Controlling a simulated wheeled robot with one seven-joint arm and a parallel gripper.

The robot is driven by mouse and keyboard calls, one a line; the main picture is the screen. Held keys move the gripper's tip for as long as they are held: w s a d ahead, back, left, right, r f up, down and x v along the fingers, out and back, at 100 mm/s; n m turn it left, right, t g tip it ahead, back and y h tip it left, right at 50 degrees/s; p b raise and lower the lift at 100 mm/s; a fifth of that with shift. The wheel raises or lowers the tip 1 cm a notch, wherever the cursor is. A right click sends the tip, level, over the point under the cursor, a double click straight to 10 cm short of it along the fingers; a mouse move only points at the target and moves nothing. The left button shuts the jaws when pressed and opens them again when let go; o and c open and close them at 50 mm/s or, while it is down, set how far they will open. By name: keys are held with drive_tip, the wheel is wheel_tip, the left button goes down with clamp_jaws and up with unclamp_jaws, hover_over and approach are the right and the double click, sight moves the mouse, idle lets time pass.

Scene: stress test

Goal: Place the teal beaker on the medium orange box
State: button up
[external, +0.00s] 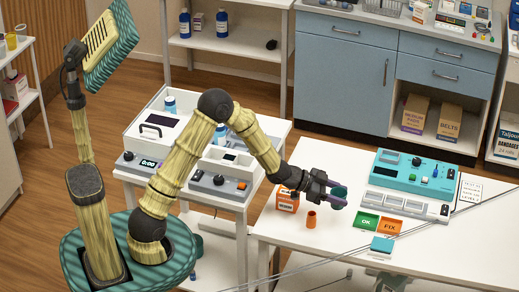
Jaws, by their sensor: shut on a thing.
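My gripper (337,197) is over the white table, its purple-tinted fingers shut on the dark teal beaker (340,191). The fingers hide part of the beaker. I cannot tell from this view how high it is above the table. An orange box (286,202) with a pale label stands near the table's left edge, to the left of the gripper and partly behind my wrist. Nothing that I can make out lies on its top.
A small orange cup (311,219) stands just right of the orange box. A teal instrument (413,173), a green OK pad (367,222), an orange FIX pad (390,227) and a small teal box (382,244) are on the right. The table front is mostly clear. Thin cables cross it.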

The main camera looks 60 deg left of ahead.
drive_tip(key=s+a+r+n+t+y+p, duration=0.2)
drive_tip(key=s+a+r+n+y, duration=0.15)
drive_tip(key=a+n+y, duration=0.5)
wheel_tip(320, 180, up, 3)
drive_tip(key=n+g+y+p, duration=0.1)
drive_tip(key=n+y+p, duration=0.1)
drive_tip(key=y, duration=0.1)
hover_over(288, 199)
drive_tip(key=w+a, duration=0.1)
drive_tip(key=a, duration=0.1)
drive_tip(key=shift+w+a+f, duration=0.1)
drive_tip(key=shift+a+f, duration=0.05)
drive_tip(key=shift+f, duration=0.1)
drive_tip(key=shift+f, duration=2.9)
drive_tip(key=shift+f, duration=2.05)
